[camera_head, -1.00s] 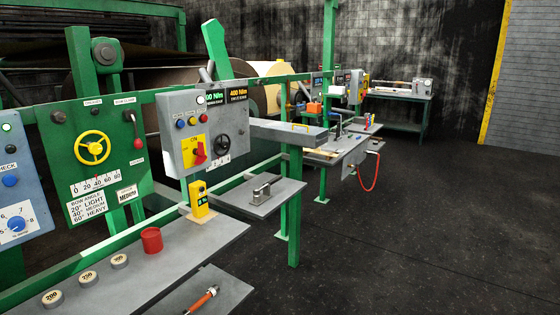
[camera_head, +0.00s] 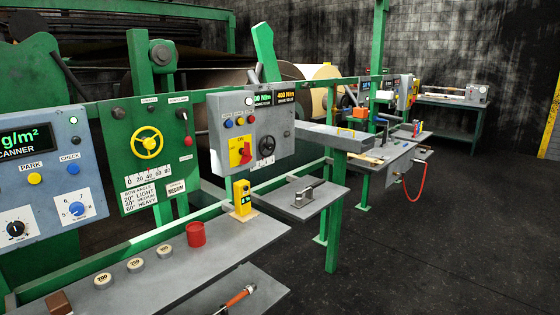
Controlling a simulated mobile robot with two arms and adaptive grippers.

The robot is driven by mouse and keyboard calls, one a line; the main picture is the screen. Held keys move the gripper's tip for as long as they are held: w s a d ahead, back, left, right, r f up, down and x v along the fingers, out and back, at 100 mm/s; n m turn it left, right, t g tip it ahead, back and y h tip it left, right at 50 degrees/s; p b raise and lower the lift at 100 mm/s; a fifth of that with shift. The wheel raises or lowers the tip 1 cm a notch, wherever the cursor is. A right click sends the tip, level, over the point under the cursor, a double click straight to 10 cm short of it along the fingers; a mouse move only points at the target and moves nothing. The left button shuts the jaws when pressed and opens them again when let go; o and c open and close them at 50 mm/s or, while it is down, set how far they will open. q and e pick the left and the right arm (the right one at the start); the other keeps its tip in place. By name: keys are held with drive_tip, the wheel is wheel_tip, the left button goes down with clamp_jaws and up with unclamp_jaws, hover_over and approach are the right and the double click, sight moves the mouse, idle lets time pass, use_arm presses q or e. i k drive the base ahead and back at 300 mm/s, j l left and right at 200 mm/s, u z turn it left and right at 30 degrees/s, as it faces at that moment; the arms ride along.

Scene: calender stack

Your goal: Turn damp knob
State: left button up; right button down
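A blue-grey scanner panel (camera_head: 95,187) fills the left side of the head view. It carries a blue knob (camera_head: 77,209) on a white dial with numbers around it, and a black knob (camera_head: 15,229) on another white dial at the left edge. The small labels under the dials are too small to read, so I cannot tell for certain which is the damp knob. The panel also has a yellow PARK button (camera_head: 34,179) and a blue CHECK button (camera_head: 70,169). Neither of my grippers is in view.
A green panel with a yellow handwheel (camera_head: 147,142) and a grey control box (camera_head: 275,150) stand to the right. A grey shelf (camera_head: 160,275) below holds weights, a red cup (camera_head: 195,234) and a yellow device (camera_head: 242,197). Dark floor (camera_head: 455,240) is open at right.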

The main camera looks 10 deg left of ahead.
sight(77, 208)
drive_tip(key=u, duration=1.7)
